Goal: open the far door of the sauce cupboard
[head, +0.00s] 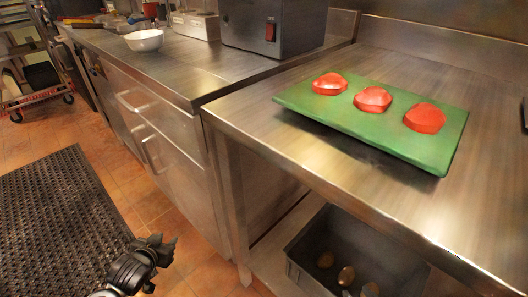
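A steel counter unit (165,105) stands left of centre, with its front panels facing the floor mat. Bar handles show on the front, an upper one (130,103) and a lower one (150,156). The panels look shut. More of the front runs back to the left, where it is small and hard to make out. I cannot tell for sure which panel is the sauce cupboard's far door. My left gripper (160,250) is low at the bottom left, in front of the unit and apart from the handles. Its finger opening is unclear. My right gripper is out of view.
A steel table (255,110) on the right holds a green board (400,135) with red pieces. A grey bin (325,235) is beneath it. A white bowl (144,40) and a dark appliance (270,25) stand on the counter. A black mat (65,225) covers the left floor.

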